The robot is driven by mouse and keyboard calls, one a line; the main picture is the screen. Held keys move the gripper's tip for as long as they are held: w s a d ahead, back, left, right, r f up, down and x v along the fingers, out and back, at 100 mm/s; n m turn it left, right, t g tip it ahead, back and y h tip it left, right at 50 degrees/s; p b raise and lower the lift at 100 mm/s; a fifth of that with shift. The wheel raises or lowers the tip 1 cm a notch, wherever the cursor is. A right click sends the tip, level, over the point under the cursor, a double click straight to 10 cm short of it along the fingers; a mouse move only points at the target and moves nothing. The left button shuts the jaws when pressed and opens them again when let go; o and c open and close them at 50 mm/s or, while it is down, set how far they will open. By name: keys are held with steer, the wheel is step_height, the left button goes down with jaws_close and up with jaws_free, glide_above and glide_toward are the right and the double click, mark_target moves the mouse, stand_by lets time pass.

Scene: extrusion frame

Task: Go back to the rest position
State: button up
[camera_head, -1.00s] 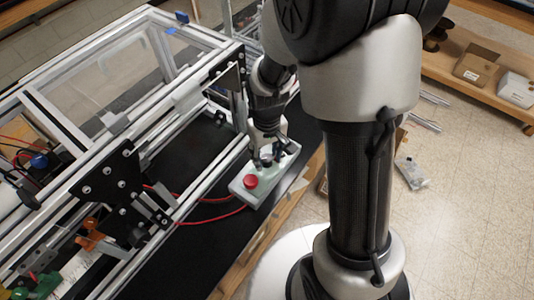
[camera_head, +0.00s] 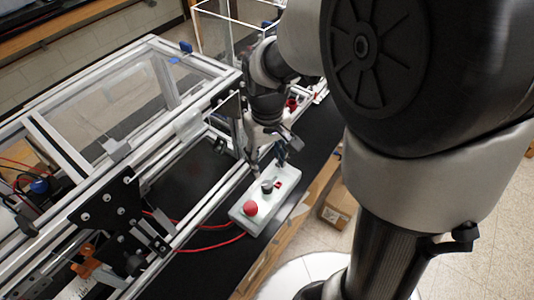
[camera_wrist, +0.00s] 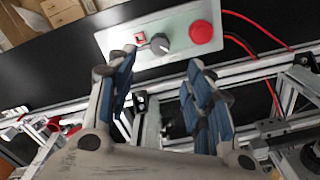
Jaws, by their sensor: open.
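My gripper (camera_head: 267,161) is open and empty, just above and behind the control box in the head view. Its blue-padded fingers also show spread apart in the wrist view (camera_wrist: 160,88). The control box (camera_head: 238,212) is pale grey-green and lies on the black table top. It carries a red mushroom button (camera_head: 250,208), a dark rotary knob (camera_head: 267,186) and a small red square switch (camera_head: 278,184). In the wrist view the knob (camera_wrist: 160,43) and red button (camera_wrist: 201,32) lie beyond the fingertips, apart from them.
An aluminium extrusion frame (camera_head: 95,150) with clear panels fills the left, close to my gripper. Red cables (camera_head: 210,247) run from the box into the frame. A cardboard box (camera_head: 338,205) sits right of the table. Black table surface (camera_head: 318,130) is clear behind the control box.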

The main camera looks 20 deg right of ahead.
steer(key=shift+r, duration=0.65)
steer(key=s+r+t, duration=0.2)
steer(key=s+r, duration=0.3)
steer(key=s, duration=0.2)
steer(key=s+r+m+t, duration=0.1)
steer(key=s+r+t, duration=0.1)
steer(key=s+r, duration=0.3)
steer(key=s, duration=0.3)
steer(key=shift+d+t+b, duration=0.15)
steer(key=shift+t+b, duration=0.15)
steer(key=shift+b, duration=0.1)
